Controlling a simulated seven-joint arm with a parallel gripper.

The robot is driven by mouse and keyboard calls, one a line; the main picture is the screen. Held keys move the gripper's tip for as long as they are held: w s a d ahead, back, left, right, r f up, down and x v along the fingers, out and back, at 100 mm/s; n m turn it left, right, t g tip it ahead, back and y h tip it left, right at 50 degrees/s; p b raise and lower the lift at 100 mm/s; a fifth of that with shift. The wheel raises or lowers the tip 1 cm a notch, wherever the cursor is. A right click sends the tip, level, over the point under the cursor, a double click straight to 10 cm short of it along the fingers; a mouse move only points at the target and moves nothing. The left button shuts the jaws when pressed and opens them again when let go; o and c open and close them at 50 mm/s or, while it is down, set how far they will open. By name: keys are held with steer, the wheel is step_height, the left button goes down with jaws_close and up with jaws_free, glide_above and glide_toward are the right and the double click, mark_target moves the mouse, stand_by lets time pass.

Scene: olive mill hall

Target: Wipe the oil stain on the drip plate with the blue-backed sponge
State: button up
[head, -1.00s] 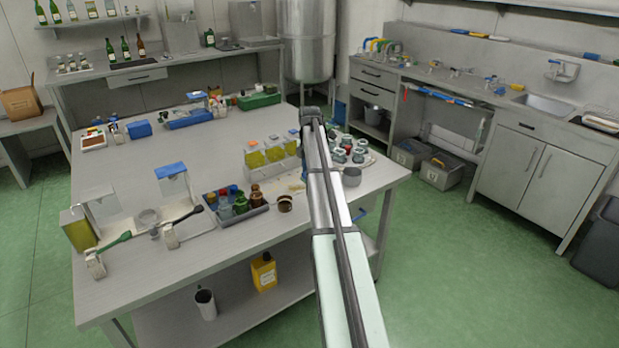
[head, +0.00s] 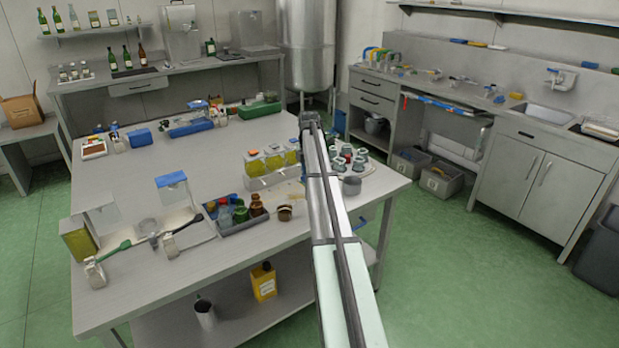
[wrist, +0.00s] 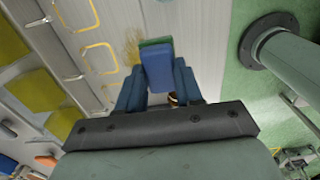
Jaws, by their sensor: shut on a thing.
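My gripper (wrist: 158,78) is shut on the blue-backed sponge (wrist: 158,68), which has a blue body and a green edge at its far end. A yellowish-brown oil stain (wrist: 131,45) shows in the wrist view just left of the sponge's far end, on the pale grey drip plate (wrist: 116,22). I cannot tell whether the sponge touches the plate. In the head view my arm hides the gripper and sponge; a pale stained patch (head: 296,189) shows just left of the arm.
A rack with yellow oil containers (head: 274,161) stands left of my arm. Several jars (head: 350,160) and a grey cup (head: 352,186) are to its right. A tray of small bottles (head: 240,214) is nearer left. The middle of the table (head: 150,172) is clear.

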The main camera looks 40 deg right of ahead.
steer(key=w+d+f, duration=0.1)
steer(key=w+d, duration=0.3)
steer(key=w, duration=0.2)
steer(key=shift+a+f, duration=0.2)
steer(key=shift+f, duration=3)
steer(key=shift+a+f, duration=0.65)
steer(key=shift+f, duration=0.25)
steer(key=shift+c, duration=0.3)
steer(key=shift+a, duration=4.9)
steer(key=shift+w+d, duration=0.1)
steer(key=shift+d, duration=5.55)
steer(key=shift+s+a, duration=0.3)
steer(key=shift+s, duration=0.15)
steer(key=shift+w+a, duration=0.1)
steer(key=shift+a, duration=5.3)
steer(key=shift+d, duration=5.75)
step_height(320, 180, up, 8)
steer(key=shift+a+r, duration=0.15)
